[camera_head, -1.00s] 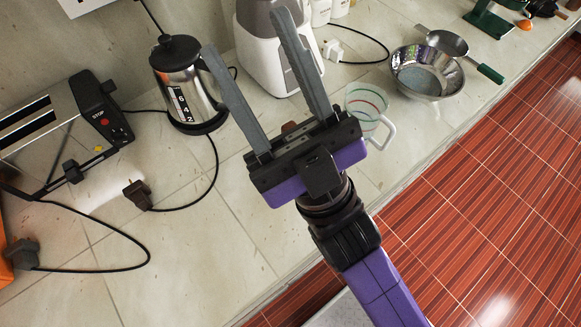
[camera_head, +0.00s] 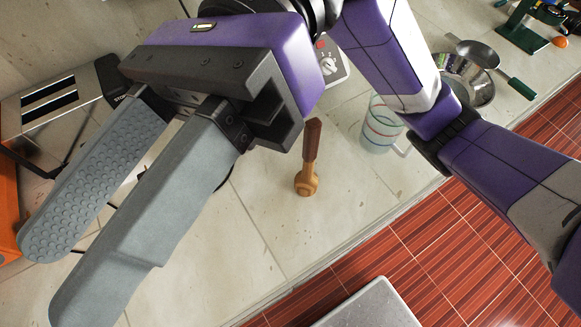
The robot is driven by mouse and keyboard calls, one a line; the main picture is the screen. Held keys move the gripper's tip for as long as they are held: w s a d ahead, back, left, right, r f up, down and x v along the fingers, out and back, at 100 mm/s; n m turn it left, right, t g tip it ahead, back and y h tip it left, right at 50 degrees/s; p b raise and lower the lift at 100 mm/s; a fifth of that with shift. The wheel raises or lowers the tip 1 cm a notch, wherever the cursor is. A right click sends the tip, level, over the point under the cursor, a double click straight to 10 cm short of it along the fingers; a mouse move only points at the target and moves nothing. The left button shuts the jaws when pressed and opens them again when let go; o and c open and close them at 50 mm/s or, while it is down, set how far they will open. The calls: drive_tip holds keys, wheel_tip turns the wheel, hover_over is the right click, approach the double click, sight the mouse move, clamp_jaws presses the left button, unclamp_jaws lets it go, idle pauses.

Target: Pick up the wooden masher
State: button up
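The wooden masher (camera_head: 307,182) stands on the stone counter in the head view, with a dark brown handle on top and a lighter wooden head below. It is near the counter's front edge, right of my gripper's fingers. My gripper (camera_head: 95,235) is large in the picture, close to the camera, with its two grey fingers pointing down and left. The fingers are apart with nothing between them. The gripper is not touching the masher.
A glass measuring cup (camera_head: 381,125) stands right of the masher. A metal colander (camera_head: 468,83) and a green-handled strainer (camera_head: 478,54) are farther right. A toaster (camera_head: 62,100) is at left, partly behind my gripper. Counter around the masher is clear.

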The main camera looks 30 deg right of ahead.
drive_tip(key=w+d+f+t+h, duration=0.2)
drive_tip(key=w+f+t+h, duration=0.15)
drive_tip(key=f, duration=0.25)
drive_tip(key=m+t+h+b, duration=0.15)
drive_tip(key=t+h, duration=0.25)
drive_tip(key=h, duration=0.7)
hover_over(314, 122)
drive_tip(key=shift+m, duration=0.45)
wheel_tip(314, 122, down, 8)
drive_tip(key=shift+w+r, duration=0.1)
drive_tip(key=shift+w, duration=0.05)
drive_tip(key=shift+d+f, duration=0.15)
drive_tip(key=shift+f, duration=0.1)
wheel_tip(314, 122, down, 7)
drive_tip(key=shift+f+p, duration=0.15)
drive_tip(key=shift+p, duration=0.95)
clamp_jaws()
